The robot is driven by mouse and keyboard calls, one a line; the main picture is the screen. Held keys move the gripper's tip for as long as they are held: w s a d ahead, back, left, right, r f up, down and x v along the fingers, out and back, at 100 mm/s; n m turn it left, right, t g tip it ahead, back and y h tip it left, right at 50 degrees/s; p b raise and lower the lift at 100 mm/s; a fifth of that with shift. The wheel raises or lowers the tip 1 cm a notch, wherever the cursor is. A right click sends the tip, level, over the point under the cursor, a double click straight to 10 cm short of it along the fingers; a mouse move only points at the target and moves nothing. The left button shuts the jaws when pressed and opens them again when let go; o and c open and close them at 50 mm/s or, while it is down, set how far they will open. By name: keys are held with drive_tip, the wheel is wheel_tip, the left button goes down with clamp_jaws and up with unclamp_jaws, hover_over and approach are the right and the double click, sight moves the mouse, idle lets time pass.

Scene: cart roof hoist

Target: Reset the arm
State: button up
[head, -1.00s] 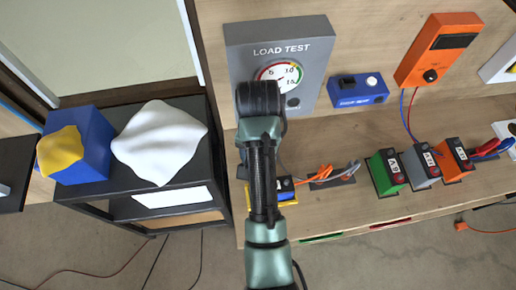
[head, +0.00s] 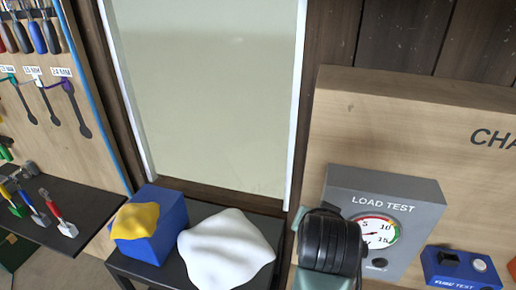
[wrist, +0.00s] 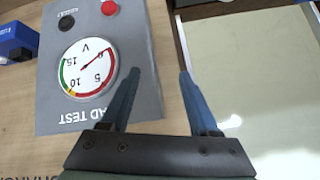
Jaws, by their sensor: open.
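My gripper (wrist: 158,100) shows in the wrist view with its two blue fingers apart and nothing between them. It is in front of the wooden panel, beside the grey load test box (wrist: 130,45), which has a round dial, a red button and a black button. In the head view my arm's dark, rounded joint rises at the lower right and covers the lower left part of the load test box (head: 345,187). The gripper's fingers are hidden in the head view.
A dark cart holds a blue box (head: 172,236) with a yellow cloth (head: 135,220) and a white cloth (head: 228,250). A blue fuse tester (head: 460,268) is at right. Tools hang on a pegboard (head: 75,60) at left, above a dark shelf (head: 85,195) with more tools. A pale window (head: 205,90) stands behind.

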drive_tip(key=w+a+r+n+t+b, duration=0.1)
drive_tip(key=a+r+t, duration=0.15)
drive_tip(key=r, duration=0.35)
drive_tip(key=w+a+r+n+t+b, duration=0.1)
drive_tip(key=r+t, duration=0.3)
drive_tip(key=r, duration=0.3)
drive_tip(key=s+a+r+n+t+y+b, duration=0.1)
drive_tip(key=s+a+r+t, duration=0.3)
drive_tip(key=r, duration=0.7)
drive_tip(key=s+a+r+n+t+y+b, duration=0.1)
drive_tip(key=s+a+r+n+t+b, duration=0.2)
drive_tip(key=s+r+t, duration=0.5)
drive_tip(key=s+a+r+b, duration=0.1)
drive_tip(key=s+r, duration=0.2)
drive_tip(key=r, duration=0.1)
drive_tip(key=shift+s, duration=0.3)
